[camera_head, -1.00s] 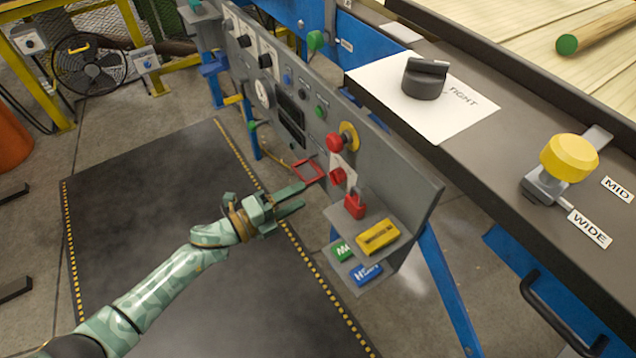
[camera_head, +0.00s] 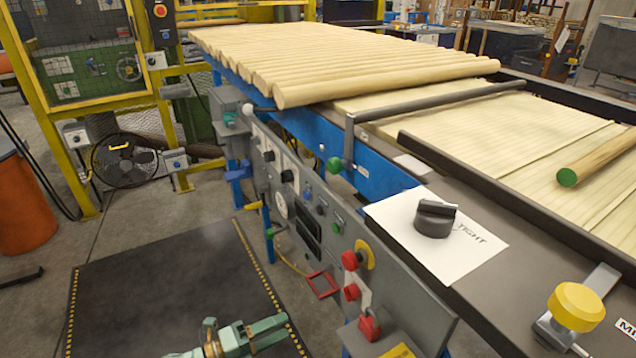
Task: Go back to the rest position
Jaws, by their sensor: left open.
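My left gripper (camera_head: 268,333) shows at the bottom of the head view, green, with its two fingers apart and nothing between them. It is over the dark floor mat (camera_head: 150,290), to the left of the grey control panel (camera_head: 300,225) and apart from it. Most of my left arm is below the frame edge. My right gripper is not in view.
The panel carries red buttons (camera_head: 351,292) and a red padlock (camera_head: 370,325). A black knob (camera_head: 435,218) and a yellow knob (camera_head: 576,306) sit on the machine's edge. Wooden dowels (camera_head: 350,65) lie on the line. A fan (camera_head: 124,160) stands at left. The mat is clear.

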